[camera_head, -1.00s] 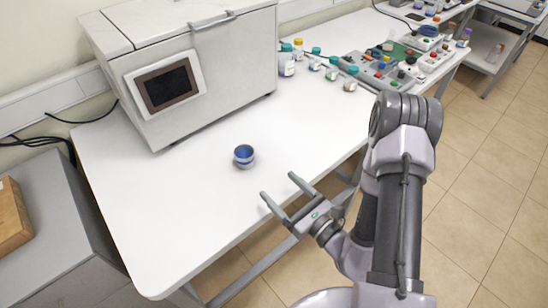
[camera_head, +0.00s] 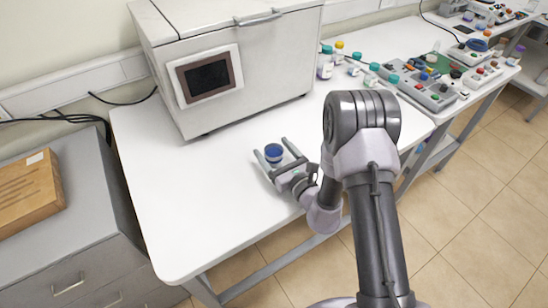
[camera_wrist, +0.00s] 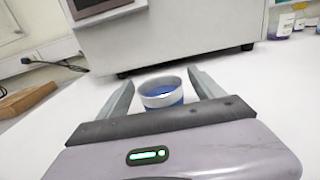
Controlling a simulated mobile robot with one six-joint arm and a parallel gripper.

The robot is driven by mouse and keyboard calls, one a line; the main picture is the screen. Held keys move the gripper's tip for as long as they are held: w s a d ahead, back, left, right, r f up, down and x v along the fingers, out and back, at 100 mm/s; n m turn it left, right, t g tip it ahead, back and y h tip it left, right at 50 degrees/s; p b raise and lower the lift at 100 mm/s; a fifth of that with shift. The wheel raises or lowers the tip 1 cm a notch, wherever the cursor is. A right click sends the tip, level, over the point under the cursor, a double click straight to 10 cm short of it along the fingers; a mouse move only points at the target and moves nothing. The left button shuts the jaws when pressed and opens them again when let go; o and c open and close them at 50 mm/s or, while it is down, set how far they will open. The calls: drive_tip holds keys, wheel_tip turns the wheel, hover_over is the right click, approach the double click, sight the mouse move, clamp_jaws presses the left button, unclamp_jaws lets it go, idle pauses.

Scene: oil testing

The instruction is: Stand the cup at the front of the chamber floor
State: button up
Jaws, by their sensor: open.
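The cup (camera_head: 273,153) is small, blue inside with a pale and blue outside, and stands upright on the white table. It also shows in the wrist view (camera_wrist: 161,93). My gripper (camera_head: 268,147) is open, with one finger on each side of the cup. In the wrist view (camera_wrist: 160,88) a gap shows between the cup and each finger. The chamber is probably the white box-shaped machine (camera_head: 270,62) behind the cup, with a dark screen on its front and a handled lid on top. The lid is closed, so the chamber floor is hidden.
Several capped bottles (camera_head: 326,66) stand right of the machine, beside grey boxes with coloured knobs (camera_head: 428,88). The table's left and front areas (camera_head: 185,200) are clear.

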clamp_jaws()
